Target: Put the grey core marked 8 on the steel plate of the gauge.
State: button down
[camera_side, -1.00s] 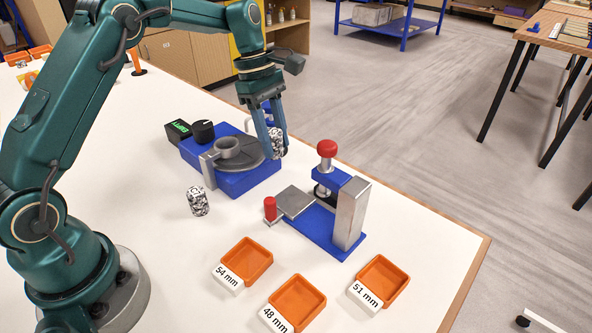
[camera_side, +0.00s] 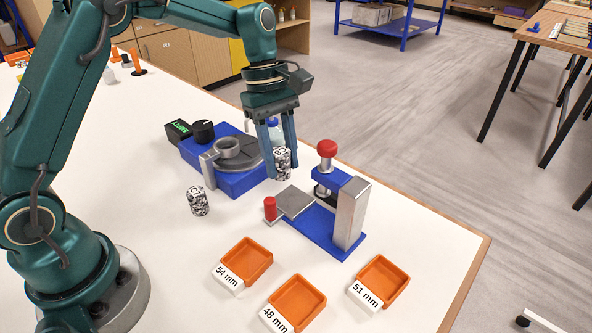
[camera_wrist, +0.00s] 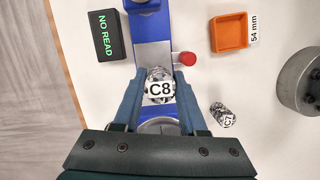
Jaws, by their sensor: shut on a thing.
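My gripper (camera_side: 282,166) is shut on the grey speckled core marked 8 (camera_side: 283,160). In the wrist view the core (camera_wrist: 159,91) sits between the two blue fingers with its white C8 label facing the camera. The core is held upright in the air, near the side of the gauge's steel plate (camera_side: 295,202) in the side view. The plate looks bare there. The gauge has a blue base (camera_side: 318,236), a steel post and a red knob.
A second speckled core, marked C7 (camera_wrist: 222,115), stands on the white table (camera_side: 150,230). A blue lapping machine (camera_side: 250,180) is behind. A red button (camera_side: 270,208) is beside the plate. Orange trays (camera_side: 247,258) labelled 54, 48 and 51 mm are in front. A display (camera_wrist: 104,36) reads NO READ.

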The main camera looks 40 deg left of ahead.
jog(key=shift+w+d+f, duration=0.15)
jog(key=shift+d+f, duration=0.15)
jog(key=shift+d, duration=0.15)
jog(key=shift+w+d+f, duration=0.15)
jog(key=shift+d+f, duration=0.1)
jog(key=shift+d, duration=0.2)
jog(key=shift+d+f, duration=0.1)
jog(key=shift+f, duration=1.95)
jog(key=shift+c, duration=2.3)
grip_release()
